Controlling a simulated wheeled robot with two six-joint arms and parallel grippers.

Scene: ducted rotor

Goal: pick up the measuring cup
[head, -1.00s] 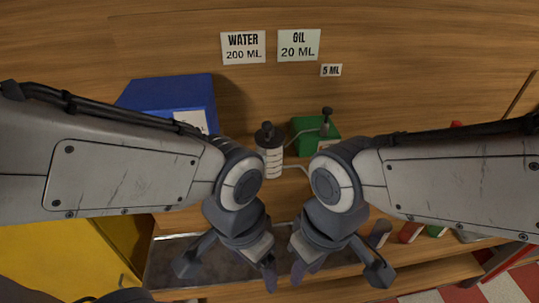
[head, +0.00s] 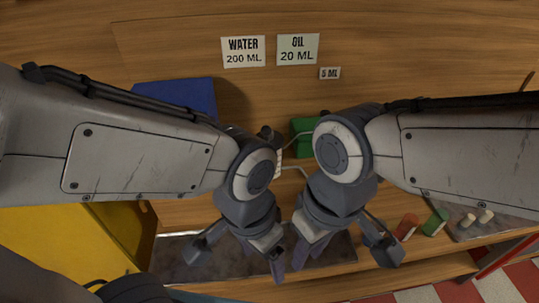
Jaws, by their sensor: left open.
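I cannot make out a measuring cup in the head view; my arms cover much of the bench. My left gripper (head: 237,261) is open, pointing down over the dark plate near the bench's front edge. My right gripper (head: 345,256) is open with its fingers spread, just right of the left one. Both look empty. A dark-capped bottle (head: 266,133) stands behind my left wrist, mostly hidden.
A blue box (head: 185,95) and a green box (head: 302,125) stand at the back, partly covered. Water and oil labels are on the wood above. Red (head: 407,226) and green (head: 436,221) cylinders and a grey tray (head: 505,226) are at right. A yellow object (head: 60,240) is at left.

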